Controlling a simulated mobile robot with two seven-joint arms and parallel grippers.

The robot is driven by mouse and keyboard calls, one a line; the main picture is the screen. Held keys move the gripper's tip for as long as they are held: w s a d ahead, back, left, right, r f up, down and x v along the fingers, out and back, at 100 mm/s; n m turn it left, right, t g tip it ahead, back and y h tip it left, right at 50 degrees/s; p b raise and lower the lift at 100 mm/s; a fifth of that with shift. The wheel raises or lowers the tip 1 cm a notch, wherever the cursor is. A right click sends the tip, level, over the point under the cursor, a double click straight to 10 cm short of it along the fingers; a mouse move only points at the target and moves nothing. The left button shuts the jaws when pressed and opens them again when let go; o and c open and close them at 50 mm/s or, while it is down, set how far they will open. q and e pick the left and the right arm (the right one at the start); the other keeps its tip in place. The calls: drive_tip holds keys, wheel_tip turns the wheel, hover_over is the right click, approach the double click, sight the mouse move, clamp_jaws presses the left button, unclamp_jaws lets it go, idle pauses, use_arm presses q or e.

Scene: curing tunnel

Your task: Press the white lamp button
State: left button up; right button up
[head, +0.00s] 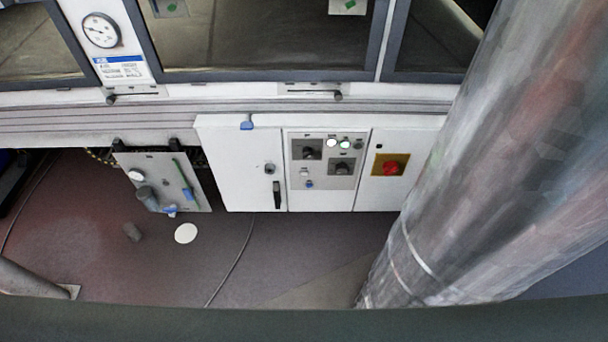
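The grey control panel (325,182) sits on the front of a white cabinet below the tunnel windows. Near its top edge is a row of small round lamps. A bright white lamp button (332,143) is at the left of the row, with a greenish-white lit one (344,144) right beside it. Both are small, so their exact colours are hard to tell. A small pale button (304,172) and a blue one (309,184) are lower left on the panel. Neither of my grippers is in view, and nothing touches the panel.
Two black rotary switches (342,167) are on the panel. A red emergency knob on a yellow plate (390,168) is to its right. A large metal cylinder (490,150) blocks the right side. A tilted open panel (163,182) hangs at left.

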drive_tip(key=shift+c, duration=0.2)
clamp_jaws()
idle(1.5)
